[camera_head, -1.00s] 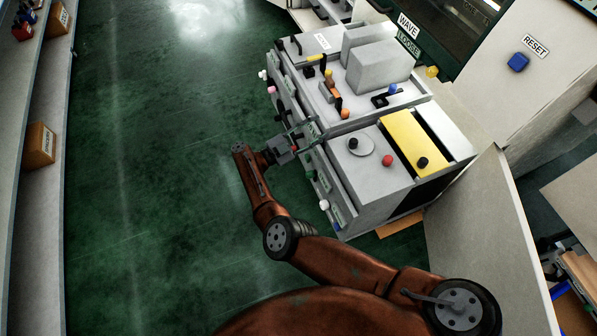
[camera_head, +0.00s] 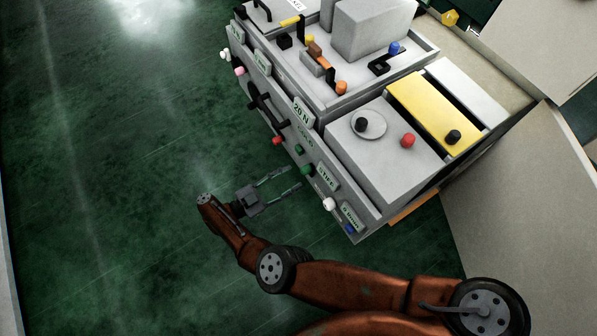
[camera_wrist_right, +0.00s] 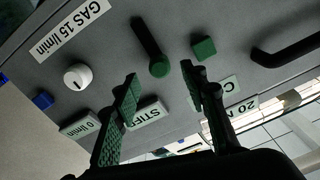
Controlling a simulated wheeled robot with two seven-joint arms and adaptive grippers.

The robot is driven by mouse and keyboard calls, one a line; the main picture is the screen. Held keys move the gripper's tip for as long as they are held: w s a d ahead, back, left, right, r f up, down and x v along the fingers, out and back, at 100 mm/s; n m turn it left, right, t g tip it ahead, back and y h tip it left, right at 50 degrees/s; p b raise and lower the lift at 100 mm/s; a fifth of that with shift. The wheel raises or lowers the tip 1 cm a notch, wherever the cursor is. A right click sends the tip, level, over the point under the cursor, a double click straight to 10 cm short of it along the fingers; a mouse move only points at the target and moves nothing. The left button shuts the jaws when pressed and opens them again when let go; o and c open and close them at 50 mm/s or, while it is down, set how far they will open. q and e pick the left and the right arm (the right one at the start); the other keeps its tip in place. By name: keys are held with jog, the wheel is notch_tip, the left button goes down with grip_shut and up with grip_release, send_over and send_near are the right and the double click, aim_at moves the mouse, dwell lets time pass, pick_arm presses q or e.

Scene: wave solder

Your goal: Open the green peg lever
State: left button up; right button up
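The green peg lever is a dark arm with a round green knob (camera_wrist_right: 159,66) on the machine's grey front panel in the right wrist view. In the head view its green knob (camera_head: 307,170) shows beside the STIFF label. My right gripper (camera_head: 281,182) is open and empty, a short way out from the panel in the head view. In the wrist view its two fingers (camera_wrist_right: 160,82) are spread, with the green knob beyond them and between their tips. I see no contact. My left gripper is not in view.
A green square block (camera_wrist_right: 204,48) sits right of the knob, a white knob (camera_wrist_right: 77,77) and blue button (camera_wrist_right: 43,100) left of it. A dark bar handle (camera_wrist_right: 288,50) sticks out at right. The green floor (camera_head: 130,200) is clear.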

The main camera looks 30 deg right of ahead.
aim_at(302, 173)
jog(key=d+p, duration=0.1)
jog(key=d, duration=0.3)
jog(key=shift+d, duration=0.3)
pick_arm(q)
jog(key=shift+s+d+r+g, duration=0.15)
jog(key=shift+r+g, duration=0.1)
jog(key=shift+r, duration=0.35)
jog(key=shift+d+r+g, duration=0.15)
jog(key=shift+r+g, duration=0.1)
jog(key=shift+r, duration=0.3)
pick_arm(e)
jog(key=shift+w+f, duration=0.1)
grip_shut()
